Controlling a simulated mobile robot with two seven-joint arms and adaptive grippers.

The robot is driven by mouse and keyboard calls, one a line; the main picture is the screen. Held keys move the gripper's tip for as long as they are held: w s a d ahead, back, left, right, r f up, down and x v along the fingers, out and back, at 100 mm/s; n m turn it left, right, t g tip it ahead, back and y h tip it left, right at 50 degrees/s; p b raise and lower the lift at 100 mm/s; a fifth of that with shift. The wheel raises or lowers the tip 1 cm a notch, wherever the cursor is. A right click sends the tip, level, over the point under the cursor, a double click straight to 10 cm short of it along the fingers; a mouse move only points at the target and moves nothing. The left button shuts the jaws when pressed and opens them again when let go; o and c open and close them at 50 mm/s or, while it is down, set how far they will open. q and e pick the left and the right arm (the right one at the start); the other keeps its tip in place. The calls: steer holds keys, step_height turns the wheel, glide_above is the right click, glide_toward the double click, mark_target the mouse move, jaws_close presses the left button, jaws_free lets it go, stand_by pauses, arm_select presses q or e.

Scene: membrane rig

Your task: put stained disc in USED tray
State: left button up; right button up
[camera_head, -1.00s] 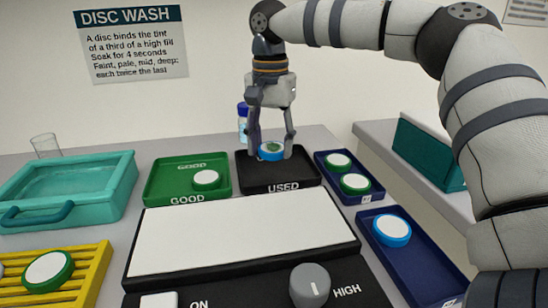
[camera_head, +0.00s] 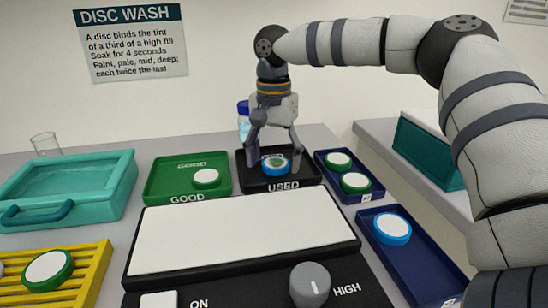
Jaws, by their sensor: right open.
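The stained disc (camera_head: 275,165) has a blue rim and a greenish stained face. The fingers are open and look apart from the rim. My left gripper is not in view.
A green GOOD tray (camera_head: 160,190) holds a white-faced green disc. Blue trays at the right hold two green discs (camera_head: 355,182) and a blue disc (camera_head: 392,229). A teal basin (camera_head: 115,205), yellow rack (camera_head: 92,277) and white panel (camera_head: 245,235) stand nearer. A blue-capped bottle (camera_head: 243,112) stands behind.

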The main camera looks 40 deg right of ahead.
mark_target(274, 164)
step_height(274, 164, up, 12)
stand_by(0.3)
